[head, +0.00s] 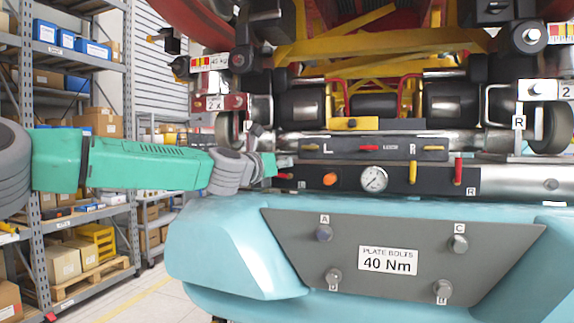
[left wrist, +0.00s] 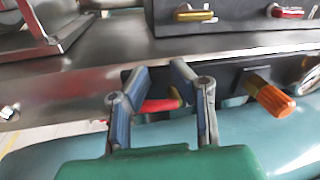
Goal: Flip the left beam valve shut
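The left beam valve's red handle (head: 284,176) is at the left end of the dark beam panel, partly hidden by my left gripper (head: 272,165). In the left wrist view the red handle (left wrist: 158,105) lies roughly sideways, with a brass-coloured part at its right end. My left gripper (left wrist: 150,85) also shows there, its two fingers apart on either side of the handle. Whether a finger touches it, I cannot tell. A matching red handle (head: 458,170) stands upright beside the R label at the right. My right gripper is not in view.
An orange knob (head: 330,179), a pressure gauge (head: 374,180) and an upright yellow lever (head: 413,172) sit along the beam panel. A panel with small handles (head: 345,148) is just above. The light-blue body with a grey bolt plate (head: 390,235) is below. Shelves (head: 85,100) stand left.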

